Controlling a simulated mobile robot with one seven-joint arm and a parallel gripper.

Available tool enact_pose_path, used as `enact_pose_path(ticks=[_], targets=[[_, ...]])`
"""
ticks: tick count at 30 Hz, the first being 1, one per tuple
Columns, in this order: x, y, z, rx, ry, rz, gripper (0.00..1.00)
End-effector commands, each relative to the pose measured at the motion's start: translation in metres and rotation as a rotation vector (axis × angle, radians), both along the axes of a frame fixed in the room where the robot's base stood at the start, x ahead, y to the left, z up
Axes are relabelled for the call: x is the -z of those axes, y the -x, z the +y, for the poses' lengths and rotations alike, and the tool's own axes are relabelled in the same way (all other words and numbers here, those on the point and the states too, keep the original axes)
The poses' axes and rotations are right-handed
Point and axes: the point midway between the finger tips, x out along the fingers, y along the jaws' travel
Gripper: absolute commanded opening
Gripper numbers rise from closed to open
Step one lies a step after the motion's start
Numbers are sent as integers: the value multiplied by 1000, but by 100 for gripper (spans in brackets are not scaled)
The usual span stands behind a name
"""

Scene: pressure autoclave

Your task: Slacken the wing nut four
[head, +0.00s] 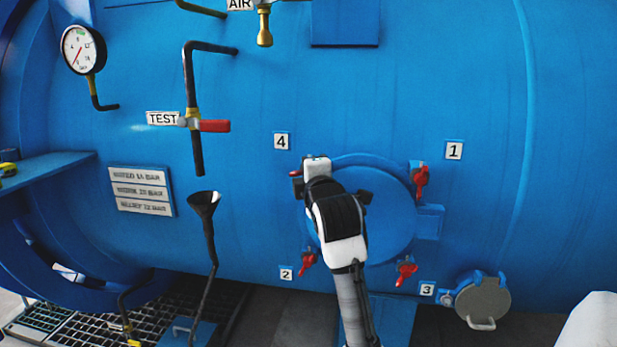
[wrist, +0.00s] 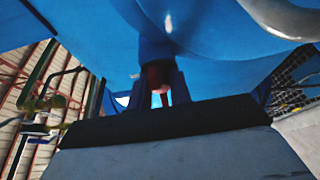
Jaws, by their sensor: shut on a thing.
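Wing nut four shows as a small bit of red (head: 296,174) below the "4" label (head: 281,141), at the upper left of the round blue hatch (head: 377,208). My gripper (head: 312,180) is there and hides most of it in the head view. In the wrist view my gripper (wrist: 160,88) has its two dark fingers on either side of the reddish wing nut (wrist: 157,74), shut on it. The nut's angle and its bolt cannot be made out.
Other red wing nuts sit around the hatch, by label 1 (head: 421,182), label 2 (head: 307,262) and label 3 (head: 405,273). A black funnel (head: 204,205) and a red-handled test valve (head: 214,126) stand to the left. A round grey cover (head: 483,303) is at lower right.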

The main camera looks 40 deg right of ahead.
Motion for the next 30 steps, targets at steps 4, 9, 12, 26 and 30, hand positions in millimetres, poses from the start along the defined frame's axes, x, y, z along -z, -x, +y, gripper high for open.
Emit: enact_pose_path(ticks=[4, 9, 12, 26, 30], targets=[[0, 0, -1, 2, 91, 110, 0], [-1, 0, 0, 1, 196, 233, 0], [-1, 0, -1, 1, 257, 305, 0], [-2, 0, 0, 1, 513, 603, 0], [-1, -1, 0, 0, 565, 666, 0]])
